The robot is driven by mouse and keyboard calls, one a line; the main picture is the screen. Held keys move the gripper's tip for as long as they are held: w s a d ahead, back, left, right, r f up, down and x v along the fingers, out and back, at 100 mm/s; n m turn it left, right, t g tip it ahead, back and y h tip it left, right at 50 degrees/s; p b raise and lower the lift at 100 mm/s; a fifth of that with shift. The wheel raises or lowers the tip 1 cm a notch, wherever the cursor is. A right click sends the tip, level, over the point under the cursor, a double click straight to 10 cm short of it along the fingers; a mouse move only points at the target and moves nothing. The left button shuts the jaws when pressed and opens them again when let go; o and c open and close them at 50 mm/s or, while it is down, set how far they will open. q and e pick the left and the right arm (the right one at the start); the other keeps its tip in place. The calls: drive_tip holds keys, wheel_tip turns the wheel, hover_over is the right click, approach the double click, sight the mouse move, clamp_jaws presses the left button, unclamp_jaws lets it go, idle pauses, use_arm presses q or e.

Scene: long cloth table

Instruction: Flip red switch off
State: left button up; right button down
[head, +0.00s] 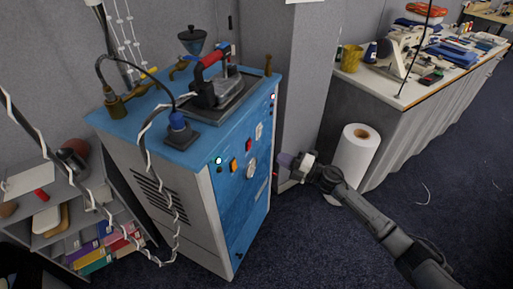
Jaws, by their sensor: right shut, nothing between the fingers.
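The red switch (248,146) is a small red piece on the blue control panel of the ironing station (231,200). Its exact position, on or off, is too small to tell. An orange switch (234,167) sits to its lower left, and a green lamp (218,160) glows further left. A round dial (251,168) is just below the red switch. My right gripper (284,160) is shut and empty, to the right of the panel and apart from the red switch in the picture. My left gripper is not in view.
An iron (213,76) with a red handle stands on the station's top, with a cable looping down the left side. A grey pillar (304,80) and a white roll (357,152) are near my right arm. A cloth table (400,130) stands at the right.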

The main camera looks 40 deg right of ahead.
sight(250, 144)
drive_tip(key=x, duration=0.8)
drive_tip(key=shift+w+r+b, duration=0.1)
drive_tip(key=shift+w+b, duration=0.15)
drive_tip(key=shift+b, duration=0.05)
drive_tip(key=shift+x, duration=0.85)
drive_tip(key=shift+r+p, duration=0.2)
drive_tip(key=shift+p, duration=0.15)
drive_tip(key=g+h+p, duration=0.1)
drive_tip(key=p, duration=0.6)
drive_tip(key=shift+w+r+g, duration=0.1)
drive_tip(key=shift+r+g, duration=0.2)
drive_tip(key=shift+r, duration=0.1)
drive_tip(key=shift+w+a+f+b, duration=0.1)
drive_tip(key=shift+a+f+b, duration=0.2)
drive_tip(key=shift+f+b, duration=0.15)
